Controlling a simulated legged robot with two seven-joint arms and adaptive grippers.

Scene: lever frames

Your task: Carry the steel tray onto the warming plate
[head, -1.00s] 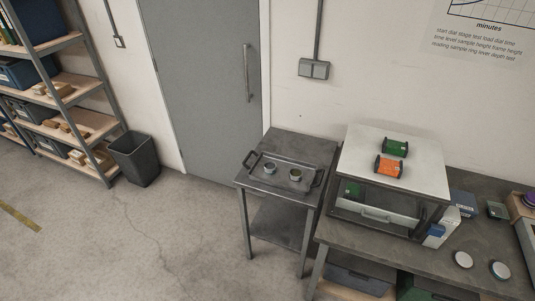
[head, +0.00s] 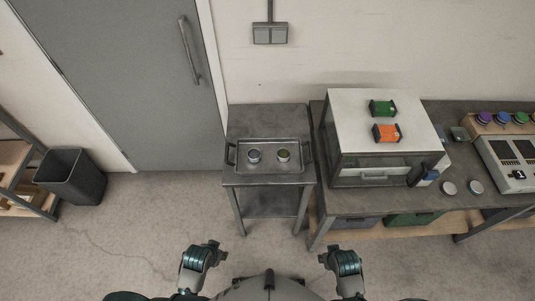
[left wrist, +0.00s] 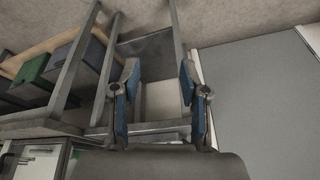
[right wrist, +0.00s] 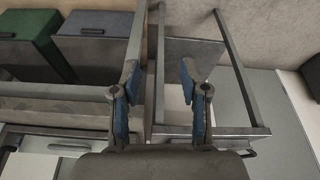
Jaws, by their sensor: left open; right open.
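The steel tray (head: 240,165) lies flat on a small grey side table (head: 265,118), with a dark handle at each end. I cannot tell which surface is the warming plate.
Right of the side table, a workbench (head: 460,195) holds a white-topped box (head: 350,110) with green (head: 383,108) and orange (head: 386,133) blocks on top. A control console (head: 510,160) stands farther right. A bin (head: 72,178) stands left. Floor before the side table is clear.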

